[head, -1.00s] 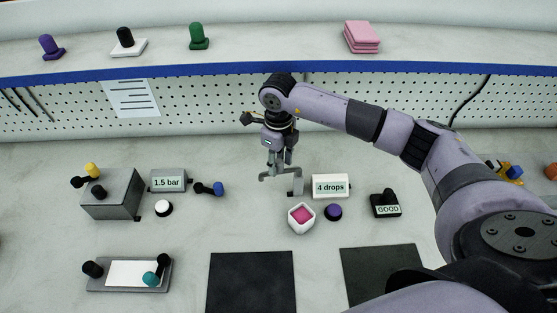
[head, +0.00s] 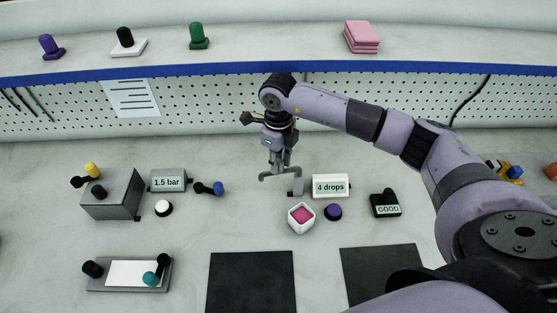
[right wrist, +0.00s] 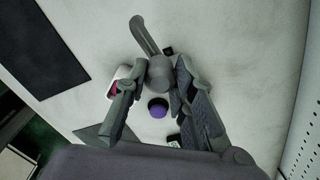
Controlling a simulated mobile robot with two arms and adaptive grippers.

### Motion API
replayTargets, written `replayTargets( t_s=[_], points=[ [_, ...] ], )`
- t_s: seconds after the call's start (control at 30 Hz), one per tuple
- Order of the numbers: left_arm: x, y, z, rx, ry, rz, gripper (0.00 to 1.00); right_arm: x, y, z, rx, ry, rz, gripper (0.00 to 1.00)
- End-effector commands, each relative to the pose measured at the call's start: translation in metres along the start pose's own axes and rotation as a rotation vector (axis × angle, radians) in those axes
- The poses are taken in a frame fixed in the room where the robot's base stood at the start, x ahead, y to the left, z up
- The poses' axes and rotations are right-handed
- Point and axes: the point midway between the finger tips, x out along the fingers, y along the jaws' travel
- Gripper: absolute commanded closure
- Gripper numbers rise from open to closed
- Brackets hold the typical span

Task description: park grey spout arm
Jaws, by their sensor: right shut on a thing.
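My right gripper (head: 277,165) reaches down over the back middle of the bench, behind the white cup. It is shut on the grey spout arm (head: 266,178), a thin bent grey bar. In the right wrist view the gripper (right wrist: 155,88) has its fingers on either side of the spout arm's round grey knob, and the bar (right wrist: 145,35) extends away from it. A small grey block (head: 296,187) stands just right of the bar, left of the "4 drops" sign (head: 330,186). The spout arm's pivot is partly hidden. My left gripper is out of view.
A white cup with a pink top (head: 301,218) and a purple button (head: 333,212) stand close in front of the gripper. A "GOOD" block (head: 386,205) is at right. A grey box (head: 112,194) and "1.5 bar" sign (head: 168,181) are at left. Black mats (head: 252,282) lie in front.

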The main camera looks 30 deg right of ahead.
Motion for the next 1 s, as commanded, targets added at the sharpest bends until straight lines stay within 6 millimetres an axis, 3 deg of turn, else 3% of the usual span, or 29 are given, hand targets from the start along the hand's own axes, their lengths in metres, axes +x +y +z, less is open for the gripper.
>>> replayTargets(
  t_s=[0.13,0.33,0.67,0.7,1.0],
  points=[
    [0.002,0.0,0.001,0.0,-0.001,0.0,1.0,0.001,-0.001,0.001,0.008,-0.001,-0.001,1.0],
    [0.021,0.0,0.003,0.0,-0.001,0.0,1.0,0.003,-0.008,0.007,0.149,-0.003,-0.001,1.0],
    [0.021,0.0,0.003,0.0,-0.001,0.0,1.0,-0.001,-0.01,0.008,0.197,-0.003,-0.001,1.0],
    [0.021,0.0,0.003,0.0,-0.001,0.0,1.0,-0.001,-0.01,0.008,0.196,-0.003,-0.001,0.76],
    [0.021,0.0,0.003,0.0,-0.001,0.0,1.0,0.0,-0.01,0.008,0.194,-0.002,-0.001,0.56]
  ],
)
